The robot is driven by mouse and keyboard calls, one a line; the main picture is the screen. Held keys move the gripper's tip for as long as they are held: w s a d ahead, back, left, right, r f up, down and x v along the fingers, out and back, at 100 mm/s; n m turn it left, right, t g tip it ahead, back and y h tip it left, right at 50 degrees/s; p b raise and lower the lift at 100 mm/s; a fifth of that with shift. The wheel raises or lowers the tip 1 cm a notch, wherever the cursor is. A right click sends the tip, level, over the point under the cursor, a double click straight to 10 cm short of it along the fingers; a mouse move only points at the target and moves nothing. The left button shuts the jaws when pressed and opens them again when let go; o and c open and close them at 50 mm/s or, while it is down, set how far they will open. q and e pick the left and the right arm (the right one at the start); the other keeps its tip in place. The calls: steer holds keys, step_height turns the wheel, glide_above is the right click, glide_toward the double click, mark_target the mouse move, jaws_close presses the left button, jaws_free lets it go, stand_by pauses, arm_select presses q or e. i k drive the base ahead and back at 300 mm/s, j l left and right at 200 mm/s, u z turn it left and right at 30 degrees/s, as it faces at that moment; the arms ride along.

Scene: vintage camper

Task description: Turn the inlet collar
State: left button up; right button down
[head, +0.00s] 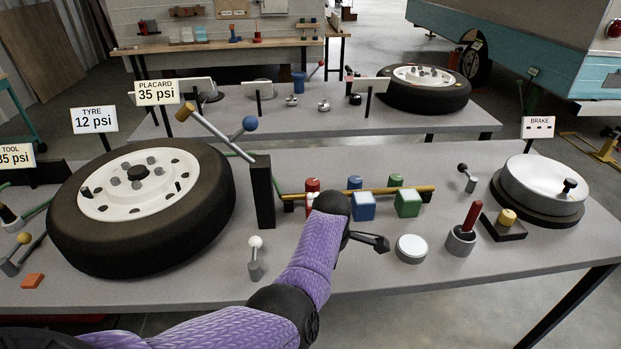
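A brass pipe (375,192) runs across the middle of the near table. A red fitting (312,187), a blue block (362,206) and a green block (407,203) sit along it, with small blue and green caps behind. No part is labelled as the inlet collar, so I cannot tell which it is. My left gripper (374,242) is at the end of the purple arm, in front of the red fitting and the blue block. Its dark tip points right, towards a white round knob (411,248), apart from it. My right gripper is out of view.
A large tyre (215,200) lies at left. A black post (262,192) with a lever stands beside the pipe. A white-topped lever (255,257) is left of my arm. A red-handled cup (461,239) and a silver drum (540,186) stand at right.

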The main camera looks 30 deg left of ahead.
mark_target(312, 184)
steer(key=i+j, duration=1)
steer(key=j, duration=0.15)
